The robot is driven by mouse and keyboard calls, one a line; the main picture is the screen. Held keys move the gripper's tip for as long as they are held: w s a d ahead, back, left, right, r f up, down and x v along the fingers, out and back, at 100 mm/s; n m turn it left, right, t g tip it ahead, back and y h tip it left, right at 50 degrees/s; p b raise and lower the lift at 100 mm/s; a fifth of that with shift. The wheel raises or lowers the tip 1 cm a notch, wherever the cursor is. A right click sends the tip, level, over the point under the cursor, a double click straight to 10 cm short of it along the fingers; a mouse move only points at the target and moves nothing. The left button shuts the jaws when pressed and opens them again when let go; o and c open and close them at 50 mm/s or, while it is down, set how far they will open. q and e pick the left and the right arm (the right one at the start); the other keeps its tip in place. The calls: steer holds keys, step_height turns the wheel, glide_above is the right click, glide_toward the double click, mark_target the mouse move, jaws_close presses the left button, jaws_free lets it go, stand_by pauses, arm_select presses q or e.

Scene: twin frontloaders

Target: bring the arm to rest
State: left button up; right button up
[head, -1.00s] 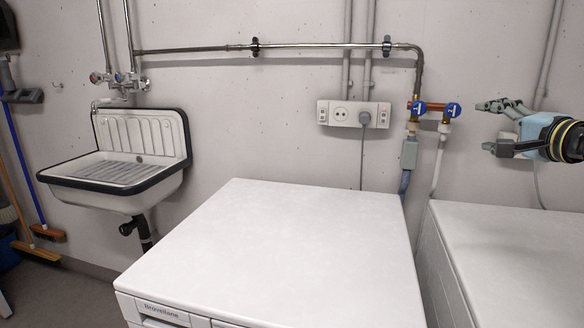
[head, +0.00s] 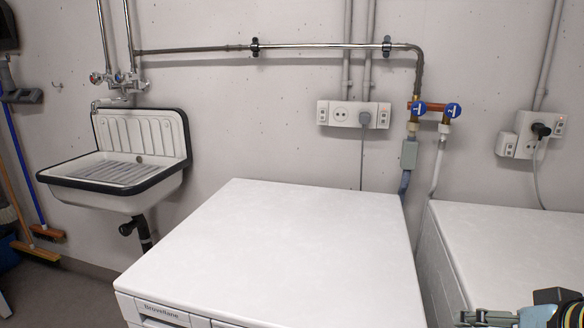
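My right gripper (head: 488,318) shows only in part at the bottom right corner of the head view. A grey-green finger piece and a blue and black body part show there, in front of the top of the right white machine (head: 515,245). The rest is cut off by the frame edge, so I cannot tell whether it is open or shut. No held object shows. My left gripper is not in view.
A white front-loader (head: 290,240) with a bare top stands in the middle. A sink (head: 125,170) hangs at left, brooms (head: 25,175) beside it. Blue-handled valves (head: 436,110) and sockets (head: 354,114) are on the back wall. A plugged socket (head: 532,135) is at right.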

steer(key=s+f+n+g+h, duration=0.2)
steer(key=s+n+g, duration=0.25)
steer(key=s, duration=1.25)
step_height(320, 180, down, 30)
steer(key=s+d+g+b, duration=0.2)
steer(key=s+d, duration=0.1)
steer(key=s+f+m, duration=0.1)
steer(key=s+f, duration=1.4)
steer(key=s, duration=0.2)
steer(key=shift+d+b, duration=0.3)
steer(key=shift+b, duration=0.1)
steer(key=shift+g, duration=0.35)
